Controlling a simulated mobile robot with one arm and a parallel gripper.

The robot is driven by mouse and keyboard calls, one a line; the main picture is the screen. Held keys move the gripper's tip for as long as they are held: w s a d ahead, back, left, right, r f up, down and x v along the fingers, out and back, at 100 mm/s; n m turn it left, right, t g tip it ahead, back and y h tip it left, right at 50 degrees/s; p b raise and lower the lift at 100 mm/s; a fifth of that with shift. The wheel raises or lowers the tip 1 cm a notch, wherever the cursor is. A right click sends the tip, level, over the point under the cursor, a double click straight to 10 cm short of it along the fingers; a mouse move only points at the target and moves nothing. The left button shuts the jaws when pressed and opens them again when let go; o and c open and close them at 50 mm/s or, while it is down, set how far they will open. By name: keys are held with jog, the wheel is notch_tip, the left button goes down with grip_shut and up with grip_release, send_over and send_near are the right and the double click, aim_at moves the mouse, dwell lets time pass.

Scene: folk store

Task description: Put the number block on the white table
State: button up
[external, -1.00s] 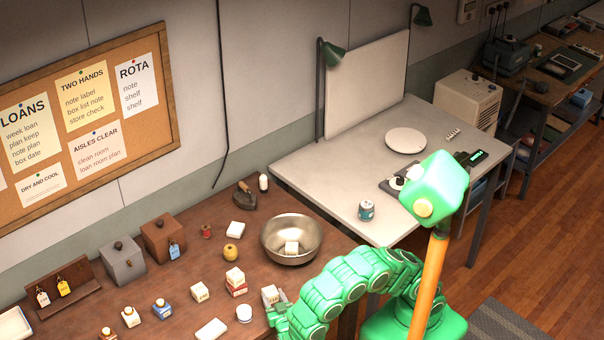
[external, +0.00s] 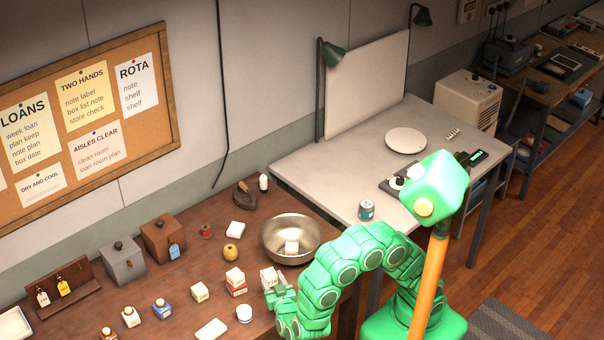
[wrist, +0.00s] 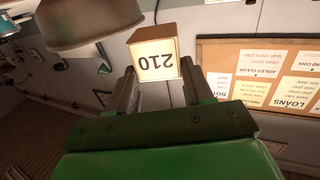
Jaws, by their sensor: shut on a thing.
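The block is held above the front right part of the brown table, left of the arm. The white table (external: 325,178) stands further back to the right, with a bare area at its left and front.
A metal bowl (external: 270,243) with a pale block inside stands just behind the held block. Stacked blocks (external: 236,282) and a white jar (external: 244,314) are close on the left. A can (external: 366,210), a plate (external: 405,140) and a lamp (external: 332,55) occupy the white table.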

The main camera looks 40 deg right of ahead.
jog(key=shift+r, duration=0.3)
jog(key=shift+w, duration=0.1)
jog(key=w+d+r, duration=0.1)
jog(key=w+d, duration=0.1)
jog(key=w, duration=0.2)
jog(key=w+d+r, duration=0.1)
jog(key=w+d, duration=0.1)
jog(key=w, duration=0.2)
jog(key=w+d+r, duration=0.1)
jog(key=w+d, duration=0.1)
jog(key=w, duration=0.3)
jog(key=shift+r, duration=0.3)
jog(key=w+d+r, duration=0.4)
jog(key=w+d, duration=0.5)
jog(key=d, duration=0.2)
jog(key=w+d+r, duration=0.4)
jog(key=w+d, duration=0.4)
jog(key=d, duration=0.2)
jog(key=shift+n+t+y, duration=0.3)
jog(key=shift+n+y, duration=0.2)
jog(key=shift+y, duration=0.3)
jog(key=shift+w+d, duration=0.45)
jog(key=shift+d, duration=1.85)
jog(key=shift+w+d, duration=0.5)
jog(key=shift+d, duration=1.85)
jog(key=shift+w+d, duration=0.45)
jog(key=shift+d, duration=1.85)
jog(key=shift+r, duration=0.1)
